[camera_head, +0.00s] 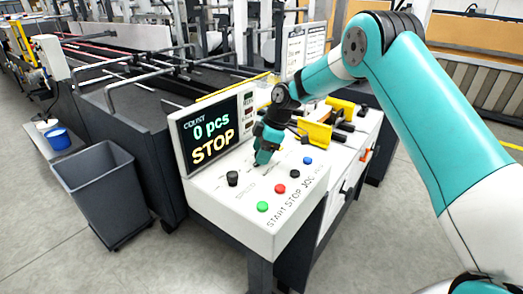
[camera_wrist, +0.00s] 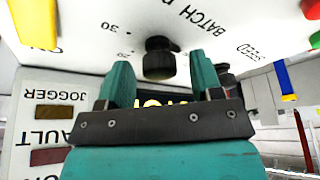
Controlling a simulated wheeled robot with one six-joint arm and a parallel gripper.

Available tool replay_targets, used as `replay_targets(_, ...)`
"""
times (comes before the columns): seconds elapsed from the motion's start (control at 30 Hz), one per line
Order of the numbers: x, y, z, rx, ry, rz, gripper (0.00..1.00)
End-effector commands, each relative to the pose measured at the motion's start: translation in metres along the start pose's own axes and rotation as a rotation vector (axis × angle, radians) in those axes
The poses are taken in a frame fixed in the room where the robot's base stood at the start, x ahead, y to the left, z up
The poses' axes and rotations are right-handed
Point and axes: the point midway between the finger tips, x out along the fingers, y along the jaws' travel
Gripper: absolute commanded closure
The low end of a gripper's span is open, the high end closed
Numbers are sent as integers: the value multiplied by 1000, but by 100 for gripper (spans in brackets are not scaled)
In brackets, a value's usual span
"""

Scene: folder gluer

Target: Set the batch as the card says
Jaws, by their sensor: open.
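The control panel (camera_head: 215,190) has a screen (camera_head: 210,135) that reads COUNT 0 pcs STOP. In the wrist view a black knob (camera_wrist: 160,60) stands by a partly visible BATCH label, with 20 and 30 marks on its dial. My gripper (camera_head: 262,160) points down over the panel; in the wrist view its teal fingers (camera_wrist: 160,75) are open on either side of the knob, without visible contact. In the head view my gripper hides this knob. Another black knob (camera_head: 232,179) stands at the panel's left. White sheets (camera_head: 296,48) stand behind, their text too small to read.
Green (camera_head: 262,206), red (camera_head: 280,188), black (camera_head: 295,201) and blue (camera_head: 307,160) buttons sit on the panel near my gripper. Yellow parts (camera_head: 316,133) stand behind it. A grey bin (camera_head: 95,185) and blue bucket (camera_head: 57,138) are at the left. Open floor lies in front.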

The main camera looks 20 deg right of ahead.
Motion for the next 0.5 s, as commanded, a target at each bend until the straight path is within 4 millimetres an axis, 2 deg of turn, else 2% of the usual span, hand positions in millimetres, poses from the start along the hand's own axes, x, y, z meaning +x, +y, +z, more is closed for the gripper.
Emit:
replay_targets(0.1, 0, 0, 0, 0, 0, 0, 40)
replay_targets(0.13, 0, 0, 0, 0, 0, 0, 45)
replay_targets(0.3, 0, 0, 0, 0, 0, 0, 84)
replay_targets(0.33, 0, 0, 0, 0, 0, 0, 89)
replay_targets(0.5, 0, 0, 0, 4, 0, 1, 89)
